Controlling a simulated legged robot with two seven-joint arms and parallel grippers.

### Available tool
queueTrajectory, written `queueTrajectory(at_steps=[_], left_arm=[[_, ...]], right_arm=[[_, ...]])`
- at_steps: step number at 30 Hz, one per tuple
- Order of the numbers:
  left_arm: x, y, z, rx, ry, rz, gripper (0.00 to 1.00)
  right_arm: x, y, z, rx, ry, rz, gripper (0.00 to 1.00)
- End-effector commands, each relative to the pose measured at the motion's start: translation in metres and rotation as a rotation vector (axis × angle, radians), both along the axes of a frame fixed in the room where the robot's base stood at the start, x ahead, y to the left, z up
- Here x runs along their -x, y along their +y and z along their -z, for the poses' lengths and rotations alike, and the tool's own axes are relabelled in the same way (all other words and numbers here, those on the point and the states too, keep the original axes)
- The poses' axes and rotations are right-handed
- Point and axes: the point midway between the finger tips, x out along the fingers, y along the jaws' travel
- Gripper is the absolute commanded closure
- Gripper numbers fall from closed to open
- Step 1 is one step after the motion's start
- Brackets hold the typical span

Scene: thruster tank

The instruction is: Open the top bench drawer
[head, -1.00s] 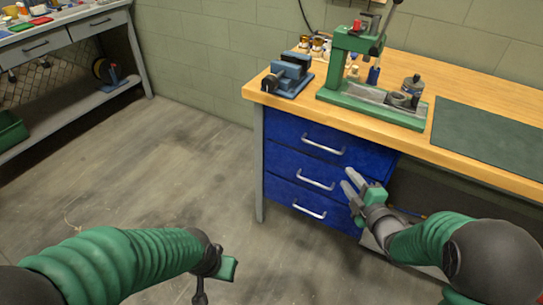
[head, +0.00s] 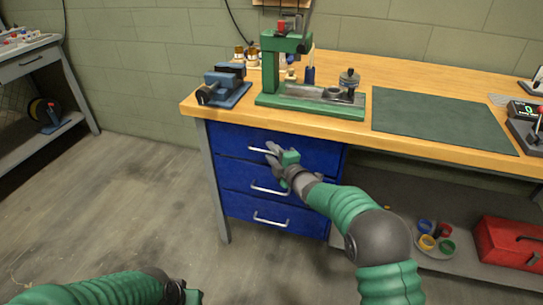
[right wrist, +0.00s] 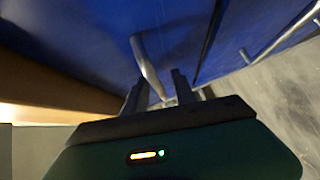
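The blue top bench drawer (head: 318,153) is shut under the wooden bench top. Its silver bar handle (head: 259,150) is partly hidden by my right gripper (head: 272,152). In the right wrist view the handle (right wrist: 148,68) runs down between the two dark fingers of my right gripper (right wrist: 157,88). The fingers stand apart, with no clear grip on the bar. My left gripper (head: 192,297) shows only in part at the bottom edge, low over the floor and away from the bench; its fingers cannot be made out.
Two more blue drawers with handles (head: 270,189) (head: 270,220) lie below. A blue vise (head: 226,86) and a green press (head: 300,95) stand on the bench top (head: 400,70). A red toolbox (head: 505,243) is on the lower shelf. The floor before the drawers is clear.

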Motion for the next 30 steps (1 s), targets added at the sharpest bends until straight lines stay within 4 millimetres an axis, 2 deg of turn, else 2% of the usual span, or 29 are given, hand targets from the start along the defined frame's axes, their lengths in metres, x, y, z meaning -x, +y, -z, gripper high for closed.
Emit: queueTrajectory(at_steps=[8, 15, 30], left_arm=[[0.0, 0.0002, 0.0001, 0.0, 0.0, -0.001, 0.64], [0.0, 0.0002, 0.0001, 0.0, 0.0, -0.001, 0.64], [0.0, 0.0002, 0.0002, 0.0, 0.0, -0.001, 0.64]], right_arm=[[-0.0016, 0.0022, 0.0003, 0.0, 0.001, -0.001, 0.69], [-0.0012, 0.0011, 0.0001, 0.0, 0.001, -0.001, 1.0], [-0.0016, -0.0012, 0.0022, 0.003, 0.005, 0.003, 1.0]])
